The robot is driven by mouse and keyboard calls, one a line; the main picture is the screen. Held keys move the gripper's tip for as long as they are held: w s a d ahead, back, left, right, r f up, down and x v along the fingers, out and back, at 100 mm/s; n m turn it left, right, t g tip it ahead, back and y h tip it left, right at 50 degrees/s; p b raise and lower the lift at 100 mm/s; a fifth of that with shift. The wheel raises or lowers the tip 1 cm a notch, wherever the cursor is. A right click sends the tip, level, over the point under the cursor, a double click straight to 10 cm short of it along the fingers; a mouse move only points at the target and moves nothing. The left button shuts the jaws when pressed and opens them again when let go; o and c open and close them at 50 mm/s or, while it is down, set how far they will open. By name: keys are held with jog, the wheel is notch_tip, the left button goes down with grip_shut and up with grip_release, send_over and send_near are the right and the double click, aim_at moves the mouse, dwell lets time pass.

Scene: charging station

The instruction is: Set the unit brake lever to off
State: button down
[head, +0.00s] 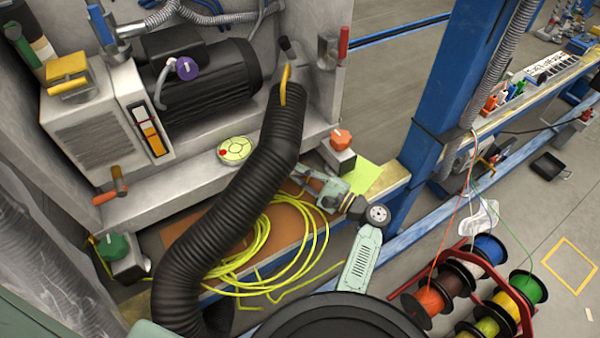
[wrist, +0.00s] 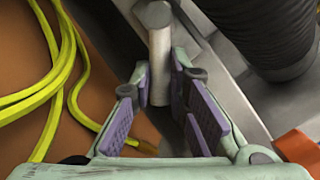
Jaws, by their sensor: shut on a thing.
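My gripper (head: 302,177) is at the front edge of the machine's ledge, just right of the thick black hose. In the wrist view my gripper (wrist: 163,88) has its purple pads on either side of a pale grey rod-shaped handle (wrist: 159,52) and is shut on it. The handle's round end shows beyond the fingertips. In the head view the hose and my gripper hide most of this handle. I cannot tell from its look alone whether it is the brake lever, and no off marking shows.
The black corrugated hose (head: 240,200) passes close to my gripper. An orange knob (head: 341,139) on a grey box stands close on the right. Yellow cable (head: 250,262) lies coiled over the brown board. A blue post (head: 440,110) stands further right.

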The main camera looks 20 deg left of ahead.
jog(key=c, duration=1.6)
grip_release()
jog(key=shift+o, duration=0.2)
jog(key=v, duration=1.2)
jog(key=shift+f, duration=0.1)
jog(key=shift+c, duration=0.4)
